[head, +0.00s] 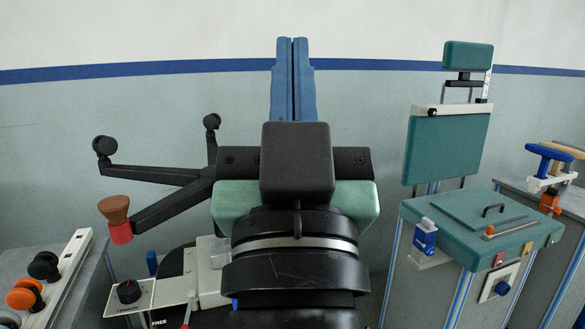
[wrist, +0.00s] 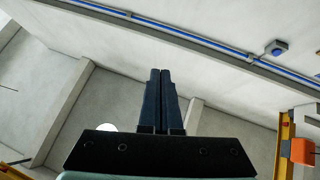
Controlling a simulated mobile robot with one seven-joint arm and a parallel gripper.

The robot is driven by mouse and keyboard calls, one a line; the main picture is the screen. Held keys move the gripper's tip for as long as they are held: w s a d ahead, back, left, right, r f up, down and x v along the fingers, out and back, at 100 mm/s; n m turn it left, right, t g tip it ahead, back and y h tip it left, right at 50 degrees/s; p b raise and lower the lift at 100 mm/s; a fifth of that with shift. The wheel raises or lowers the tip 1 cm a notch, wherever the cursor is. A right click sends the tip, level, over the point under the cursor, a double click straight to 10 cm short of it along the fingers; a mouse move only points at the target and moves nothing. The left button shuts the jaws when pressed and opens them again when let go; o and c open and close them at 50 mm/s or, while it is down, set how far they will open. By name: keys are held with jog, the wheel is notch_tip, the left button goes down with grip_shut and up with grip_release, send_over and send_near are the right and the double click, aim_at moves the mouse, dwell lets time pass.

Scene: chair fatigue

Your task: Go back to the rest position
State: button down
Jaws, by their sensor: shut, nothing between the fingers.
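My gripper (head: 292,42) stands upright in the middle of the head view, its two long blue fingers side by side and pointing up. The fingers are shut with nothing between them. In the wrist view my gripper (wrist: 160,72) shows the same dark blue fingers together, with pale wall and ceiling surfaces beyond. It touches nothing in view. My dark arm links hide what lies straight behind and below the gripper.
A green-padded chair (head: 448,150) stands at right, beside a bench with blue-handled tools (head: 550,152). At left are a black-armed stand with a brown and red knob (head: 116,215) and a white panel with black and orange knobs (head: 62,270). Room above the gripper looks clear.

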jog(key=s+r+t+p, duration=0.1)
jog(key=s+r+t, duration=0.1)
jog(key=s+r, duration=0.35)
notch_tip(320, 180, up, 23)
jog(key=w+p, duration=0.1)
jog(key=p, duration=2.3)
jog(key=shift+g, duration=0.3)
jog(key=shift+w+a, duration=0.1)
